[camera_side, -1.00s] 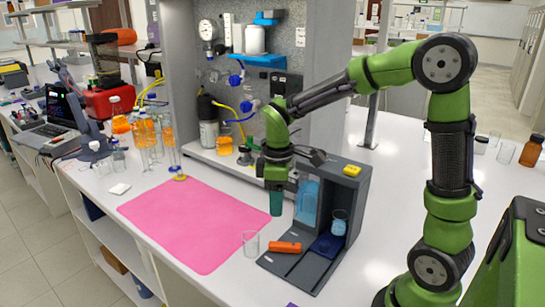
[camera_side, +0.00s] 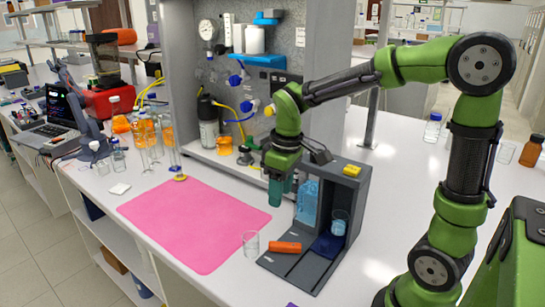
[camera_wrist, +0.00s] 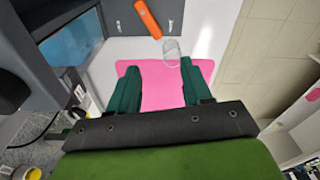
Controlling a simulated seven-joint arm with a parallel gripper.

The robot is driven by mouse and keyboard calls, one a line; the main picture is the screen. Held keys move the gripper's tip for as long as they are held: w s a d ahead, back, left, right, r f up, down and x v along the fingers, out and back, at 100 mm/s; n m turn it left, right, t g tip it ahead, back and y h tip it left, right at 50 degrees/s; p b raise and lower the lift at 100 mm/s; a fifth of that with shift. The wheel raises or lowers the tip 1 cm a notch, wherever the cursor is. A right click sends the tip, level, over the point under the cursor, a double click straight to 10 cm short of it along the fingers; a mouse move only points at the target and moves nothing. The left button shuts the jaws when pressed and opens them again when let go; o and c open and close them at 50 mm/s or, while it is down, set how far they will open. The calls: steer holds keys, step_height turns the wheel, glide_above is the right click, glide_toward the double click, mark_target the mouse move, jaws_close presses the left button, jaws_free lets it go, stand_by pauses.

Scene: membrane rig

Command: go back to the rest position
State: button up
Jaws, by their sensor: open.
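My gripper (camera_side: 283,191) is above the bench at the right edge of the pink mat (camera_side: 196,226), beside the grey rig box. In the wrist view its two green fingers (camera_wrist: 158,88) stand apart with nothing between them, and the pink mat (camera_wrist: 205,66) shows below.
An empty glass beaker (camera_side: 251,243) stands near the mat's right edge. An orange piece (camera_side: 286,247) lies on the box's front plate. A panel with gauge and tubing (camera_side: 240,75) rises behind. The mat is clear.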

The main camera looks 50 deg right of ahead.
steer(key=s+a+r+m+t+y, duration=0.1)
steer(key=s+a+r+m+t, duration=0.3)
steer(key=s, duration=0.6)
steer(key=shift+a+r+m+t+y, duration=0.35)
steer(key=shift+r+m+t+y, duration=0.05)
steer(key=shift+r+m+t, duration=0.7)
